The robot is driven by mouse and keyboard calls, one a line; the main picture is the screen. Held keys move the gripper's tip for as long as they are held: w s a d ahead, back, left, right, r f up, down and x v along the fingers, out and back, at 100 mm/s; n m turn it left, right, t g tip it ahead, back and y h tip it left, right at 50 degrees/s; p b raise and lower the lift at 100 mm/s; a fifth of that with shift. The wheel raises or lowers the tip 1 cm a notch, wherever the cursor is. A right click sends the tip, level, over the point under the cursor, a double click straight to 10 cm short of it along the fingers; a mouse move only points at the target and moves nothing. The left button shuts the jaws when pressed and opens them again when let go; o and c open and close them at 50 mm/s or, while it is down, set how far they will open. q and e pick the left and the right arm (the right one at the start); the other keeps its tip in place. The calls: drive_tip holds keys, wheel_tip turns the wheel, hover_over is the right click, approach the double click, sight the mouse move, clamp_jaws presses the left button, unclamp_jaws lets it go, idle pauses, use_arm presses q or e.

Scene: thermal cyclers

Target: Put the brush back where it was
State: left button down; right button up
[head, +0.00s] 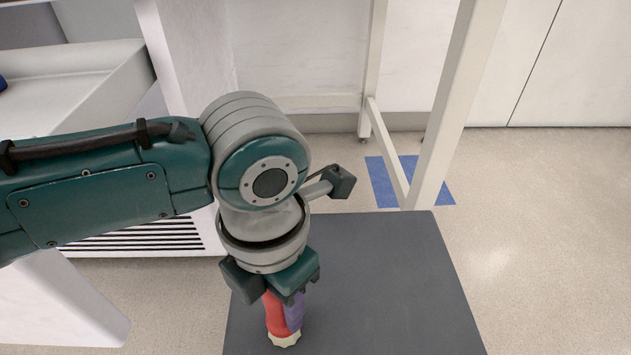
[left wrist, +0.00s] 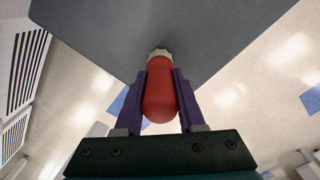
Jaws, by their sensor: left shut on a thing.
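The brush (head: 275,318) has a red handle and a cream, scalloped end. My left gripper (head: 283,312) is shut on the red handle, and the brush hangs below it with the cream end lowest in the head view. In the left wrist view, the red handle of the brush (left wrist: 160,103) sits between the two purple fingers of my left gripper (left wrist: 161,76), with the cream end beyond the fingertips. The brush is clear of the white furniture. My right gripper is not in view.
A dark grey flat surface (head: 375,290) lies behind and below the brush; nothing else shows on it. A white frame with legs (head: 455,100) stands behind. White equipment with a vent grille (head: 145,235) is at left. Pale floor (head: 540,230) with blue marking is open at right.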

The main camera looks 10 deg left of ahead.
use_arm(q)
drive_tip(key=shift+f, duration=0.2)
drive_tip(key=c, duration=0.5)
unclamp_jaws()
